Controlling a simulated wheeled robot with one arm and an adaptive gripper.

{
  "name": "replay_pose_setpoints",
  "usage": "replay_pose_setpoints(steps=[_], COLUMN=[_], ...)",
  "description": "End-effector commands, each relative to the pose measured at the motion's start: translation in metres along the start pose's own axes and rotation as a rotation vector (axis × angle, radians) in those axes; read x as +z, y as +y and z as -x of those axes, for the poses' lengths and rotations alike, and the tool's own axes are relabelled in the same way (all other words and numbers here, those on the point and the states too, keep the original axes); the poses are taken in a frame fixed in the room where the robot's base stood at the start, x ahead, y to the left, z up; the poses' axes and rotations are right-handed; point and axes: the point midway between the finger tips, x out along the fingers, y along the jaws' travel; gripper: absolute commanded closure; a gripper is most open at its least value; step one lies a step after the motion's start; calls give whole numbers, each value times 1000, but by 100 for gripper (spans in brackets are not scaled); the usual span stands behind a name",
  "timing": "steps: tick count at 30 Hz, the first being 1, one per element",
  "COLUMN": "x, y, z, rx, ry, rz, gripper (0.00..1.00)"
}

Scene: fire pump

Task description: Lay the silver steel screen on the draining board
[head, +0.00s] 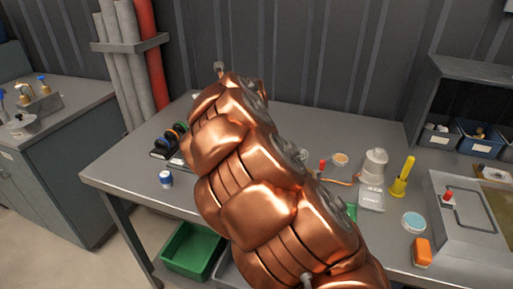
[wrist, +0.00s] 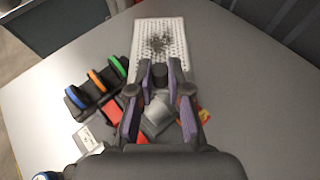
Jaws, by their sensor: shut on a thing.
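In the wrist view my gripper (wrist: 160,85) points over the bench, its two purple-padded fingers closed on a silvery grey piece (wrist: 156,118), which looks like the steel screen. A dark round piece shows between the fingertips; I cannot tell if it belongs to it. The white perforated draining board (wrist: 177,30) lies beyond the fingertips, with a small heap of dark grey bits (wrist: 159,43) on it. The held piece is on the near side of the board, apart from it in the picture. In the head view my copper arm hides the gripper and the held piece.
A black rack (wrist: 98,88) with blue, orange and green rings stands left of the board. Red pieces lie below the gripper. A blue-and-white jar (head: 166,178) stands near the bench's left side. A white device (head: 374,170) and yellow tool (head: 402,178) stand to the right.

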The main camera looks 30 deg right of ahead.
Motion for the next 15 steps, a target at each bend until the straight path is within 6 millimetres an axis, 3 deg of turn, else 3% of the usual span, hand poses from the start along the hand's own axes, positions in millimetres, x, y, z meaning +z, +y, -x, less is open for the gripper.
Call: replay_pose_setpoints(steps=[15], x=[-10], y=[-64], z=[0], rx=[104], ry=[0], rz=[43], gripper=[100])
